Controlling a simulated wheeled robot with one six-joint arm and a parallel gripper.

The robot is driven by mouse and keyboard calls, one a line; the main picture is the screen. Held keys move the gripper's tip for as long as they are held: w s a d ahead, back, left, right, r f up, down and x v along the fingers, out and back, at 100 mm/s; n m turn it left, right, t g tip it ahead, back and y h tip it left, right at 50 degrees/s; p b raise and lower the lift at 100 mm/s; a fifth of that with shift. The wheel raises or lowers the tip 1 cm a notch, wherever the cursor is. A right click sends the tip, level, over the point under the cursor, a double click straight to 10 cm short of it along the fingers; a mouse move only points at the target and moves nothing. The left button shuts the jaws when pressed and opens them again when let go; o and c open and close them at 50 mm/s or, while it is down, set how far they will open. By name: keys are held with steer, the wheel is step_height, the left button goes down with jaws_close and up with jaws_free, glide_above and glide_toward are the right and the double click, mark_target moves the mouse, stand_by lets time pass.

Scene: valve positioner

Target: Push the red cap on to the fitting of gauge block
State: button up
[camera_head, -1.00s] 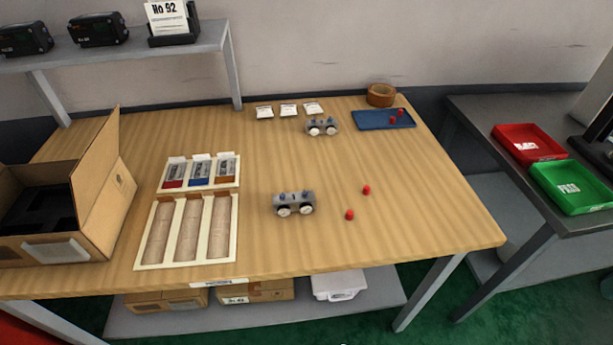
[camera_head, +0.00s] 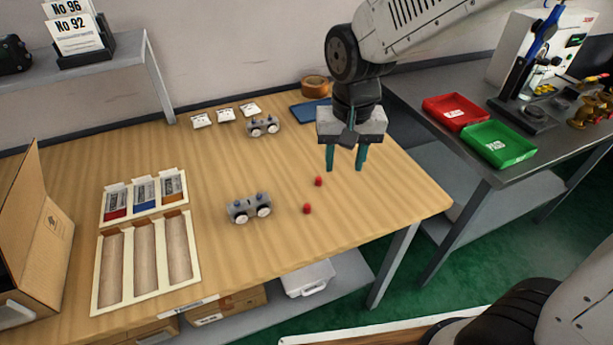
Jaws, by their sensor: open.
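One gauge block (camera_head: 249,208), grey with two white round gauges on its front and blue parts on top, sits mid-table. A second, similar gauge block (camera_head: 263,126) stands farther back. Two small red caps lie on the bare table right of the nearer block: one cap (camera_head: 307,208) closer to the front and one cap (camera_head: 318,181) behind it. My gripper (camera_head: 346,167) is open and empty, pointing down above the table, to the right of the rear cap. Its two green fingers are apart. Details of the fittings are too small to tell.
A blue tray (camera_head: 308,112) is partly hidden behind my gripper, near a tape roll (camera_head: 315,86). A slotted cream tray (camera_head: 105,290) and an open cardboard box (camera_head: 38,220) lie left. Red (camera_head: 455,112) and green (camera_head: 497,144) trays are on the side bench.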

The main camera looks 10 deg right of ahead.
glide_above(307, 205)
step_height(307, 205, down, 7)
steer(key=shift+d+r, duration=0.1)
steer(key=shift+f, duration=0.35)
step_height(307, 205, down, 7)
steer(key=shift+f, duration=0.15)
steer(key=c, duration=0.8)
jaws_close()
